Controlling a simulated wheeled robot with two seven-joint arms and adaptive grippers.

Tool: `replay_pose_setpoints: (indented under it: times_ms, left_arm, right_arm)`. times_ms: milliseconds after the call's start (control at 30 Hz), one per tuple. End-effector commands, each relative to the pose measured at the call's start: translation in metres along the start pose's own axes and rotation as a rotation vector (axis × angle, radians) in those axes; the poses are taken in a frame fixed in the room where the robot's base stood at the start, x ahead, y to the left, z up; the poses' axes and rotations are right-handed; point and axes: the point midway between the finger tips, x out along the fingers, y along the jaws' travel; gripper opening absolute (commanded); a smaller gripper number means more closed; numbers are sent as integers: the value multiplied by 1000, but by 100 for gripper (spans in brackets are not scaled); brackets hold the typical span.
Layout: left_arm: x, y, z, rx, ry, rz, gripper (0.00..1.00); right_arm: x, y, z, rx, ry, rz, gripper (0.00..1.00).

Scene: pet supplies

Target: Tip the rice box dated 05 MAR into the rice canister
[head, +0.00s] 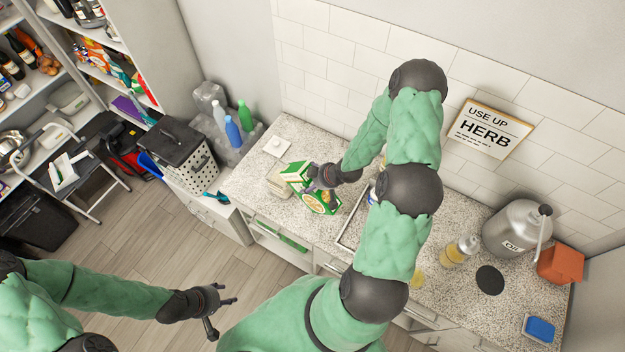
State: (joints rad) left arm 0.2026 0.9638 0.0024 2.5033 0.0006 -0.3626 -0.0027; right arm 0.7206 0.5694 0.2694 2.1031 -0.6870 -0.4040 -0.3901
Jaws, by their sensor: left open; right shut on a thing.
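My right gripper (318,178) is shut on a green, white and yellow box (299,173). The box is tilted over the left part of the speckled counter. No date can be read on it at this size. A pale, rounded container (277,181), perhaps the rice canister, is just left of the box and partly hidden by it. I cannot tell whether the two touch or whether anything is pouring. My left gripper (222,314) is open and empty over the floor, well away from the counter.
A sink edge (346,232) lies behind my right arm. A white square (277,146) and bottles (233,131) are at the left.

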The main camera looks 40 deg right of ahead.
Motion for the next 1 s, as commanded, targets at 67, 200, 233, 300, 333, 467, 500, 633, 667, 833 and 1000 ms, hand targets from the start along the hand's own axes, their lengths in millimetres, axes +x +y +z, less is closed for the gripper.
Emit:
replay_pose_setpoints:
  times_ms: [67, 200, 233, 300, 333, 467, 500, 633, 667, 833, 1000]
  left_arm:
    - [-2, 1, 0, 0, 0, 0, 51]
    - [-1, 0, 0, 0, 0, 0, 51]
    - [0, 0, 0, 0, 0, 0, 51]
    - [3, -1, 0, 0, 0, 0, 51]
    - [3, -1, 0, 0, 0, 0, 51]
    - [7, -2, 0, 0, 0, 0, 51]
    - [8, -3, 0, 0, 0, 0, 51]
    - [11, -4, 0, 0, 0, 0, 51]
    - [12, -4, 0, 0, 0, 0, 51]
    - [16, -6, -1, 0, 0, 0, 51]
    - [20, -7, -1, 0, 0, 0, 51]
  right_arm:
    - [-2, 1, -5, -3, -27, 4, 43]
    - [-4, 1, -6, -1, -78, 3, 43]
    - [-4, 1, -6, -1, -83, 4, 43]
    - [-4, 2, -6, -1, -97, 5, 43]
    - [-4, 2, -6, 0, -103, 6, 43]
    - [-5, 1, -8, -1, -127, 5, 43]
    - [-6, 1, -9, 0, -135, 4, 43]
    - [-7, 3, -10, -1, -157, 8, 43]
    - [-7, 2, -10, -1, -164, 8, 43]
    - [-8, 2, -12, 0, -191, 8, 43]
    - [-9, 1, -13, 1, -209, 3, 43]
